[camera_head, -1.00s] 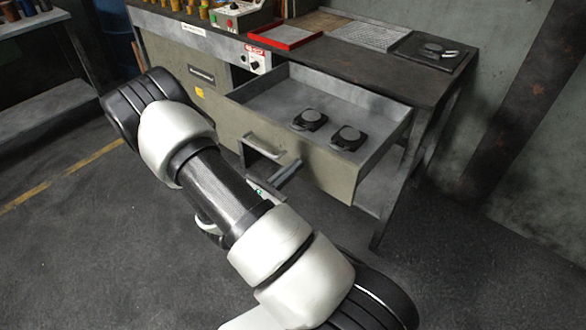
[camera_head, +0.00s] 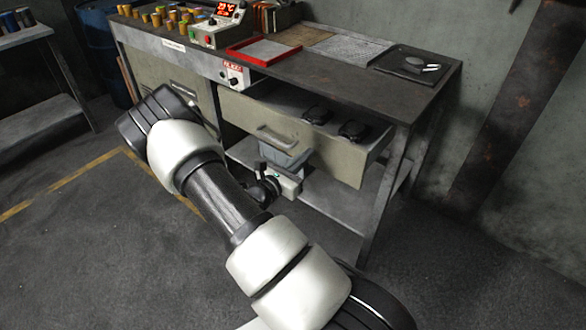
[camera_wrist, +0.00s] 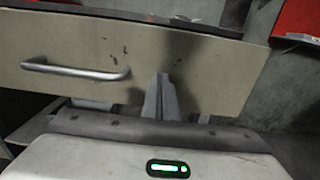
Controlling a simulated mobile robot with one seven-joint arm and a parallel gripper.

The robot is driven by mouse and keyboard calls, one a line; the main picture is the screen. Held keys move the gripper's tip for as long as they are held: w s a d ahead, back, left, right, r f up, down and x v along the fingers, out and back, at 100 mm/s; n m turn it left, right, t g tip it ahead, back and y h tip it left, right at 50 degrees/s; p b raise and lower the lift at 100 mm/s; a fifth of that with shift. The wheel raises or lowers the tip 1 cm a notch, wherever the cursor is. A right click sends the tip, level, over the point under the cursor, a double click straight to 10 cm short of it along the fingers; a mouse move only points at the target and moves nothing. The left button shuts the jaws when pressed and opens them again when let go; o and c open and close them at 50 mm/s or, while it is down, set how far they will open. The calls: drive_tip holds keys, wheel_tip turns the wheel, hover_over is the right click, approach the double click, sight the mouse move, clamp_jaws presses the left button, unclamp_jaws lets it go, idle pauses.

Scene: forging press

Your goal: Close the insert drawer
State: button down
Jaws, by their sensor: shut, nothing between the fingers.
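The insert drawer (camera_head: 335,155) is partly open under the workbench, its beige front standing out from the bench. Two dark round-topped inserts (camera_head: 317,114) (camera_head: 354,130) sit inside it. The drawer front, with its bar handle (camera_head: 275,137), fills much of the wrist view (camera_wrist: 205,65), where the handle (camera_wrist: 75,70) is at left. My gripper (camera_wrist: 161,95) is shut and empty, its fingers up against the drawer front to the right of the handle. Contact looks likely, but the exact tip contact is hard to see. In the head view my gripper (camera_head: 286,160) is just below the handle.
The bench top holds a red tray (camera_head: 263,51), a grey mesh plate (camera_head: 345,48), a dark plate with a pad (camera_head: 418,66) and a control box (camera_head: 222,25). Open floor lies in front.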

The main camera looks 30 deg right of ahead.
drive_tip(key=b+x, duration=0.1)
drive_tip(key=x, duration=1.5)
drive_tip(key=shift+d+f+b, duration=0.1)
drive_tip(key=shift+d+b, duration=0.15)
drive_tip(key=shift+b, duration=0.15)
drive_tip(key=shift+w+d, duration=0.15)
drive_tip(key=shift+d, duration=0.1)
drive_tip(key=shift+w+d, duration=0.1)
drive_tip(key=shift+d, duration=0.05)
drive_tip(key=shift+d+r, duration=0.1)
drive_tip(key=shift+r, duration=0.25)
